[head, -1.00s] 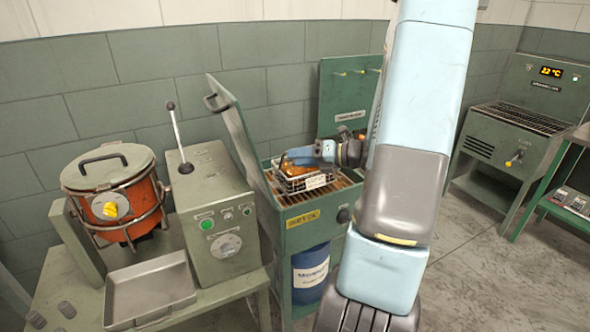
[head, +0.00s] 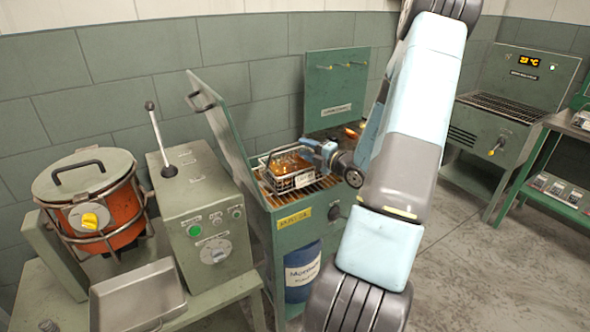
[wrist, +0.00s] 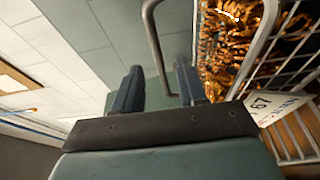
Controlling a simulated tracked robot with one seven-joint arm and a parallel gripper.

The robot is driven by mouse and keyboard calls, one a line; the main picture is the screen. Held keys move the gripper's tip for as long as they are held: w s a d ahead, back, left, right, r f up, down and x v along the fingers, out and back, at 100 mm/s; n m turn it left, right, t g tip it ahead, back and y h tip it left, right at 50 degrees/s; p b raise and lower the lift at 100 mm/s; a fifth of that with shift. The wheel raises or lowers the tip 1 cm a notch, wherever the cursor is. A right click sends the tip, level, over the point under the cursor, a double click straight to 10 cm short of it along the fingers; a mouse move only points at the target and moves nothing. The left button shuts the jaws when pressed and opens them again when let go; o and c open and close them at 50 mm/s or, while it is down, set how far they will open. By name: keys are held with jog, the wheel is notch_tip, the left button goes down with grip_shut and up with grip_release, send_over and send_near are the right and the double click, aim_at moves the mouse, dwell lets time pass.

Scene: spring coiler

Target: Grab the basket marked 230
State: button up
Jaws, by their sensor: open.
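A wire basket (head: 285,170) full of orange-brown springs sits on the slatted top of a green open-lidded machine in the head view. It also shows at the right of the wrist view (wrist: 245,50), with a white tag (wrist: 275,107) that seems to read 67. I cannot read 230 on anything. My gripper (head: 312,152) is at the basket's right end in the head view. In the wrist view its two dark fingers (wrist: 157,85) are apart, and a grey bar handle (wrist: 155,40) runs between them. I cannot tell whether either finger touches it.
The machine's raised lid (head: 222,135) stands left of the basket, and a green back panel (head: 335,88) with hooks stands behind. A lever box (head: 205,205), an orange pot (head: 110,215) and a metal tray (head: 140,297) are further left. Another grated machine (head: 505,115) stands right.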

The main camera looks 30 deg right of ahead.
send_over(289, 160)
dwell(0.6)
grip_shut()
jog(key=shift+f, duration=0.1)
dwell(0.5)
dwell(0.7)
